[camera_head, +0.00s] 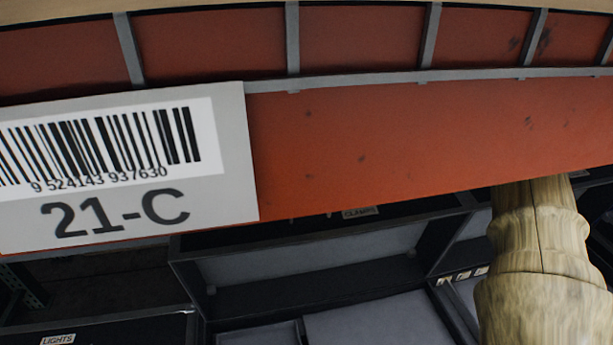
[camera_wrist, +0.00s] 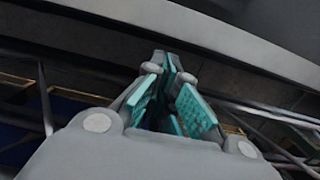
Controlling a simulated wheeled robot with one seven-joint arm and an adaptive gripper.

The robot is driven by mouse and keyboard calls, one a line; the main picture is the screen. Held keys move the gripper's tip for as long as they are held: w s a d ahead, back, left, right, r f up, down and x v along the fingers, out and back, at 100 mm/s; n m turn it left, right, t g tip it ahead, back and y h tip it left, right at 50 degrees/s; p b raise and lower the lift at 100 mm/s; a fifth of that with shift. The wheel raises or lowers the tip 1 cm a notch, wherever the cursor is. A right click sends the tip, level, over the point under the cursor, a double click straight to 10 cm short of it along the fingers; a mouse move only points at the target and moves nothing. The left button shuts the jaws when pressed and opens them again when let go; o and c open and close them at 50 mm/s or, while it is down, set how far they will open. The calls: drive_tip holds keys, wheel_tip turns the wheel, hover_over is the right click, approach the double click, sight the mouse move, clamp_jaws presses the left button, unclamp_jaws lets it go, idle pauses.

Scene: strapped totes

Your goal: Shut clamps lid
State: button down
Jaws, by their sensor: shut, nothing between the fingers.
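A small label reading CLAMPS (camera_head: 360,211) shows in the head view, just under the orange beam, on a dark tote or its lid. The beam cuts off the upper part, so I cannot tell the lid's full shape or angle. Below the label is a dark-framed grey panel (camera_head: 300,264). My gripper (camera_wrist: 168,62) shows in the wrist view with its teal-padded fingers together at the tips, shut and empty. No lid can be made out at the fingers. The gripper does not show in the head view.
An orange shelf beam (camera_head: 410,130) with a 21-C barcode label (camera_head: 125,165) crosses the head view and blocks much of it. A LIGHTS label (camera_head: 58,339) is at lower left. The wrist view shows a grey curved surface (camera_wrist: 230,45) and dark metal bars close by.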

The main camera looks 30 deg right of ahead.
drive_tip(key=shift+s+f+p, duration=0.15)
drive_tip(key=shift+f+p, duration=0.4)
drive_tip(key=shift+f, duration=2.15)
